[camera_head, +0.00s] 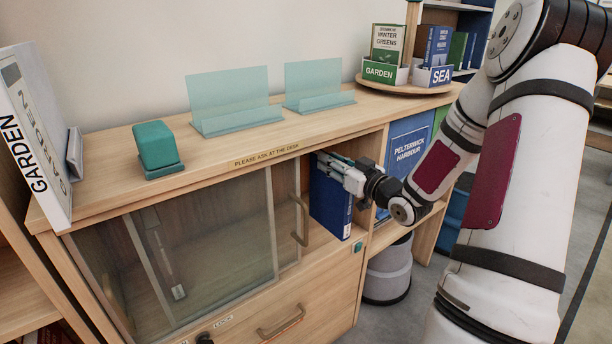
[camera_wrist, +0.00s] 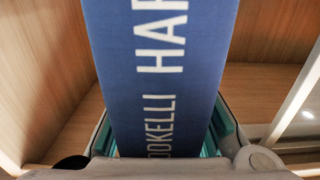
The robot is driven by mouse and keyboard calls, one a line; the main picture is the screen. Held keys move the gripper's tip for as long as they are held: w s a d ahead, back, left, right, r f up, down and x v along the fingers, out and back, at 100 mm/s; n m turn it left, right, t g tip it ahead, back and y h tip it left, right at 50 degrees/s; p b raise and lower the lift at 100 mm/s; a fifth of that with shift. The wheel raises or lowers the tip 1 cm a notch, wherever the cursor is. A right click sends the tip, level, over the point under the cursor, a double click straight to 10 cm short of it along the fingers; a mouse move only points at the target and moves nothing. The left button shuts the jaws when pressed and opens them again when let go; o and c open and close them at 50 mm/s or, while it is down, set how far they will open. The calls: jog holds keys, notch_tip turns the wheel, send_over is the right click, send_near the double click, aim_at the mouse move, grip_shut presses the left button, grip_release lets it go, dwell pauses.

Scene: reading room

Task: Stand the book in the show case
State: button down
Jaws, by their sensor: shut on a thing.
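A blue book (camera_head: 331,201) with white lettering stands upright in the opening at the right end of the show case (camera_head: 180,197). My gripper (camera_head: 340,171) is shut on the book near its upper part, reaching in from the right. In the wrist view the book's blue spine (camera_wrist: 160,70) fills the middle, between the teal finger pads. Wooden walls surround it there. Whether the book's bottom touches the case floor is hidden. The sliding glass panes (camera_head: 205,235) cover the left and middle of the case.
On top stand a teal box (camera_head: 155,147), two clear teal stands (camera_head: 228,100) and a round tray (camera_head: 405,88) with GARDEN and SEA boxes. A handle (camera_head: 300,222) sticks out just left of the book. A grey bin (camera_head: 388,272) stands below right.

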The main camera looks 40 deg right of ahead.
aim_at(336, 188)
jog(key=w+b, duration=0.2)
jog(key=w, duration=0.8)
notch_tip(336, 188, down, 7)
jog(key=b, duration=0.3)
jog(key=shift+a, duration=0.15)
jog(key=c, duration=1.3)
grip_release()
jog(key=shift+f, duration=0.1)
jog(key=s+p, duration=0.2)
jog(key=s, duration=1)
